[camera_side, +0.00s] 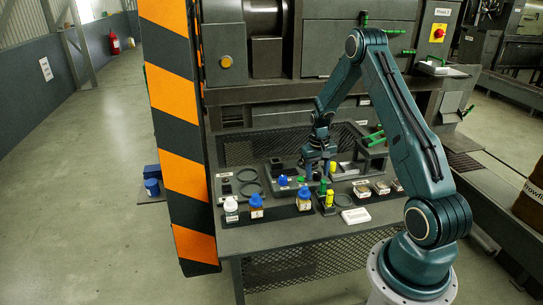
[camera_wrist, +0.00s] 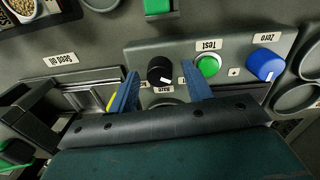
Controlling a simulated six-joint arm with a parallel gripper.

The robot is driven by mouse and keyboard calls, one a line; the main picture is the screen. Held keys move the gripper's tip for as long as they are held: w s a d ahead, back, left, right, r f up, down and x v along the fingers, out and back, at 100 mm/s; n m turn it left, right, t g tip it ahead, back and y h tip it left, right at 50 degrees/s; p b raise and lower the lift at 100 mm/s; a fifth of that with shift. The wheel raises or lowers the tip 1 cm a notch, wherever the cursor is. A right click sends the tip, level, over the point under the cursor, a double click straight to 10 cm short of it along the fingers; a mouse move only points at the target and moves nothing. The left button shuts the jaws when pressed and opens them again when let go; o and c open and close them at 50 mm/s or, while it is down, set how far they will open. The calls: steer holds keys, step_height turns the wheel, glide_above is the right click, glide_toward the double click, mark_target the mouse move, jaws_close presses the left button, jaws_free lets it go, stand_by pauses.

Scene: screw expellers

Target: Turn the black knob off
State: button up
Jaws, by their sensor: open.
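The black knob (camera_wrist: 160,70) sits on a grey panel (camera_wrist: 225,48) in the wrist view, with a white mark on its lower right edge. My gripper (camera_wrist: 161,82) is open, with one blue finger to each side of the knob and a gap on both sides. I cannot tell whether the fingertips are level with the knob or above it. In the side view, my gripper (camera_side: 318,170) points down over the middle of the bench, and the black knob cannot be made out there.
A green button (camera_wrist: 208,66) labelled Test is close to the right finger. A blue knob (camera_wrist: 265,64) labelled Zero is farther right. A seed tray (camera_wrist: 85,85) is at the left.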

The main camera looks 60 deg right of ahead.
mark_target(316, 173)
steer(key=shift+r, duration=0.1)
step_height(316, 173, up, 14)
steer(key=shift+w+a, duration=0.2)
steer(key=shift+a, duration=0.05)
stand_by(0.5)
